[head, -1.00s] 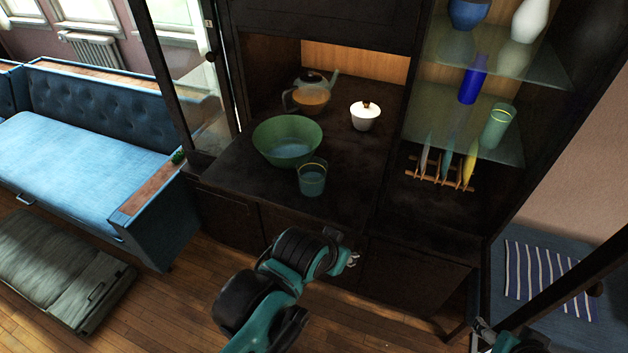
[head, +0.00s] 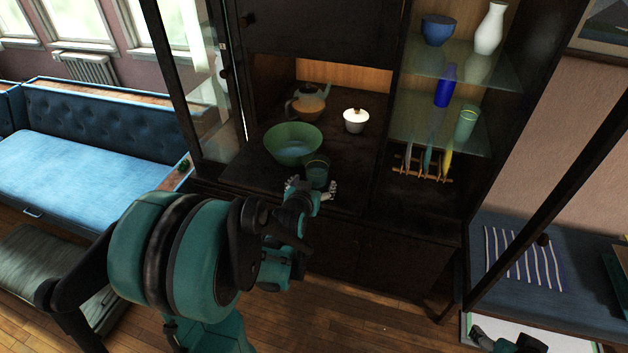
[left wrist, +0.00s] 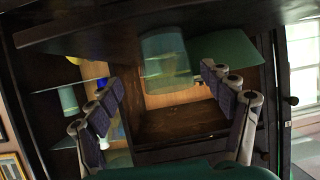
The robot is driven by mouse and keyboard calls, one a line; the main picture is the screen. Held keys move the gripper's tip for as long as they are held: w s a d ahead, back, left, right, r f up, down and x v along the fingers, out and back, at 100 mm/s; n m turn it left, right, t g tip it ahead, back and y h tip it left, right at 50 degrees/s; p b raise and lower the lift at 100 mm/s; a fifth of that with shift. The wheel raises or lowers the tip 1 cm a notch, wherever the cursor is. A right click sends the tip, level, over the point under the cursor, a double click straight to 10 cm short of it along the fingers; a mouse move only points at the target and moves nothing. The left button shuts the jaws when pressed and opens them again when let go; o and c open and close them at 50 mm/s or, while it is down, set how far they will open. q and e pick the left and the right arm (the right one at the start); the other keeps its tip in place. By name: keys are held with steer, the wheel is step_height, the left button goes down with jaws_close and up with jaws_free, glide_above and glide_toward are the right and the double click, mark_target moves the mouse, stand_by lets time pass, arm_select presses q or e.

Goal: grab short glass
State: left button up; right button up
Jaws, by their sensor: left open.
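The short glass (head: 317,171) is a translucent teal tumbler with a gold band. It stands upright near the front edge of the cabinet counter, just right of the green bowl (head: 293,144). My left gripper (head: 312,189) is open at the near side of the glass, its fingers spread to left and right of it. The gripper hides the lower part of the glass. In the left wrist view the glass (left wrist: 166,57) appears between and beyond the open fingers (left wrist: 160,85). A small part of my right arm (head: 490,341) shows at the bottom right; its jaw state is unclear.
Behind stand an amber teapot (head: 308,104) and a white lidded bowl (head: 355,121). On the right, glass shelves hold a green cup (head: 466,123), a blue bottle (head: 445,86) and vases. An open cabinet door (head: 187,75) stands at the left.

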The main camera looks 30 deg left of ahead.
arm_select(q)
steer(key=shift+s+a, duration=0.1)
steer(key=shift+a, duration=0.3)
steer(key=shift+a+f, duration=0.1)
steer(key=shift+a, duration=0.05)
steer(key=b+x, duration=0.1)
steer(key=x, duration=0.7)
steer(key=shift+c, duration=0.6)
steer(key=c, duration=1.4)
arm_select(e)
steer(key=shift+s+d+f, duration=0.1)
steer(key=shift+s+f, duration=0.2)
steer(key=shift+f, duration=0.35)
